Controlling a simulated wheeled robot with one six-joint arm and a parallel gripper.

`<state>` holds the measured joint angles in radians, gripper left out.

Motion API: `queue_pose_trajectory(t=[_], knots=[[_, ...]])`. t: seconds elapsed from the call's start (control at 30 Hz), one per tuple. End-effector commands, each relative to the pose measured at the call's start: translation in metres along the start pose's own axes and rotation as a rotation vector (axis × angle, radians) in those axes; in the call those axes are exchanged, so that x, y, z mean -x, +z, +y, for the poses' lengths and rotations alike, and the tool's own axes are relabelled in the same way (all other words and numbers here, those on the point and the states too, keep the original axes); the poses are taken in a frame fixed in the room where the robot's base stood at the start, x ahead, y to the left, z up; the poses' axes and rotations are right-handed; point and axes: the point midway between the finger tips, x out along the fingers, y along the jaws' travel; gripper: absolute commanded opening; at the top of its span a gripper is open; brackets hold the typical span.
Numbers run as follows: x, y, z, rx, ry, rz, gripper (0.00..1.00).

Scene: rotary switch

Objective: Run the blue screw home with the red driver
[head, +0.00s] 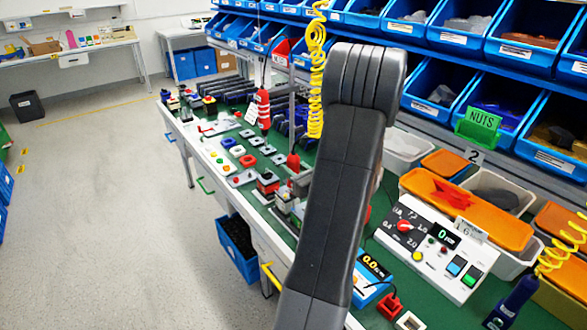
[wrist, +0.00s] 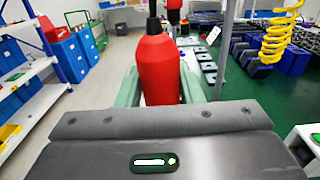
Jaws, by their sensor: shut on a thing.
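In the wrist view, my gripper (wrist: 160,90) has its green fingers on both sides of a red driver (wrist: 158,62) with a dark top, shut on its body. The driver stands upright in the picture; its lower end is hidden behind the gripper housing. In the head view my arm blocks the gripper. Another red tool (head: 263,108) hangs above the bench there, with a white tag beside it. I cannot make out the blue screw in either view.
A white control box (head: 437,245) with a red rotary knob (head: 404,226) stands right of my arm. A blue box with a lit display (head: 372,265) is in front of it. Yellow coiled cords (head: 317,65) hang over the bench. Blue bins line the back.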

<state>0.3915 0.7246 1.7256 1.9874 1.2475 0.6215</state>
Motion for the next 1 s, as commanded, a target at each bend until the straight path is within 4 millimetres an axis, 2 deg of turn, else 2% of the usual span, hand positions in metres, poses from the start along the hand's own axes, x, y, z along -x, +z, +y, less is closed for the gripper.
queue_pose_trajectory(t=[0.33, 1.0], knots=[[0.000, 0.003, 0.000, 0.000, 0.000, 0.000, 0.00], [0.000, 0.046, 0.000, 0.000, 0.000, -0.001, 0.00]])
